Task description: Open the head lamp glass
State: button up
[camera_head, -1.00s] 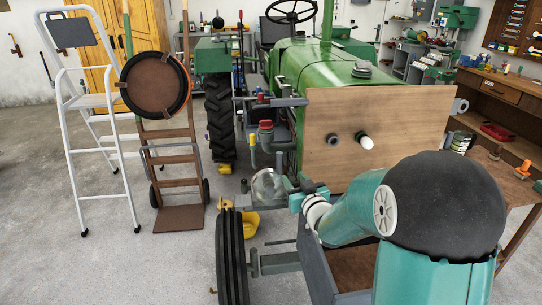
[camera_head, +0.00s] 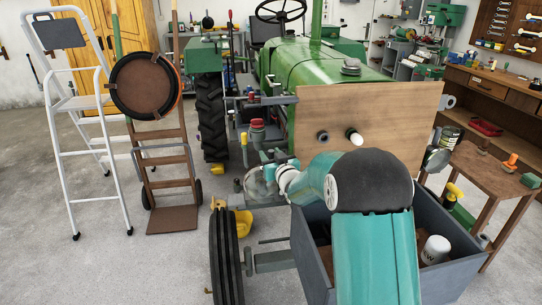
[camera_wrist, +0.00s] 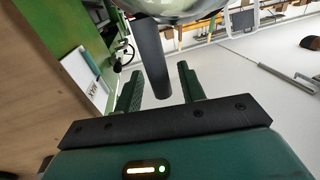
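The head lamp (camera_head: 256,184) is at the front left of the green tractor, its round clear glass partly hidden by my gripper. My gripper (camera_head: 272,172) is at the lamp in the head view, seen small. In the wrist view, a rounded shiny metal body (camera_wrist: 175,8), which looks like the lamp, fills the top edge. A dark bar (camera_wrist: 152,65) comes down from it, between the two green fingers of my gripper (camera_wrist: 160,82). The fingers are apart, and I cannot tell whether either touches the bar. Whether the glass is open is not clear.
A wooden board (camera_head: 368,115) stands at the tractor's nose. A grey open box (camera_head: 308,248) is ahead of me, with a wooden table (camera_head: 490,172) to its right. A hand truck (camera_head: 172,220) and a white ladder (camera_head: 58,155) stand left.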

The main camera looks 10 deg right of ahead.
jog(key=shift+w, duration=0.2)
grip_shut()
